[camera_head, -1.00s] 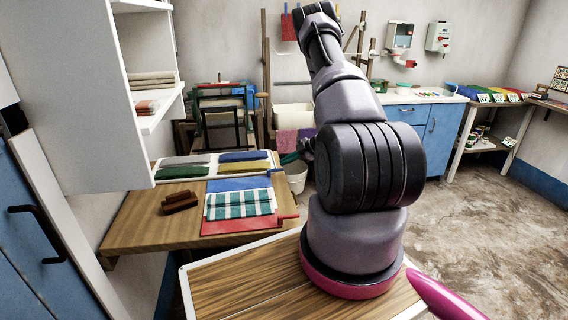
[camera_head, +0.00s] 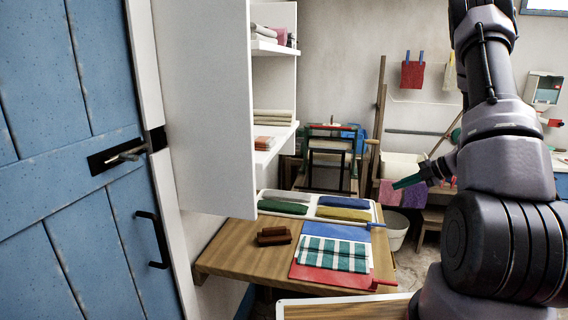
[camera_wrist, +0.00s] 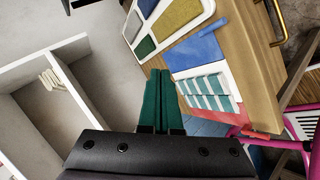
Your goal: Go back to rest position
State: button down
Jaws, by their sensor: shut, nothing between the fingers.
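My gripper (camera_wrist: 160,100) shows in the wrist view as two green fingers held together, shut and empty. In the head view my gripper (camera_head: 408,182) is a small green tip at the left of my arm, in front of the back of the room. It is raised above the level of the wooden table (camera_head: 225,258) and apart from everything on it. My arm stands at the right of the head view, bent, with its upper end out of the frame.
A white shelf unit (camera_head: 212,110) and a blue door (camera_head: 60,130) stand left. A bucket (camera_head: 397,230) stands behind the table.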

jog(key=s+a+r+n+g, duration=0.1)
jog(key=s+a+r+n, duration=0.2)
jog(key=a+r+n, duration=0.3)
jog(key=s+a+r+n+g+h, duration=0.1)
jog(key=s+a+r+n, duration=0.25)
jog(key=r+n, duration=0.45)
jog(key=s+a+r+n+g, duration=0.1)
jog(key=s+a+r+n, duration=0.3)
jog(key=r+n, duration=0.3)
jog(key=s+a+r+n+t+h, duration=0.1)
jog(key=s+r+n+t+h, duration=0.1)
jog(key=s+r+n, duration=0.3)
jog(key=s+a+r+n+t+h, duration=0.1)
jog(key=s+a+r+n+h, duration=0.1)
jog(key=s+n, duration=1)
notch_tip(320, 180, up, 3)
jog(key=n+h, duration=0.1)
jog(key=n, duration=0.4)
jog(key=shift+a+n+t, duration=0.25)
jog(key=shift+n+t, duration=0.15)
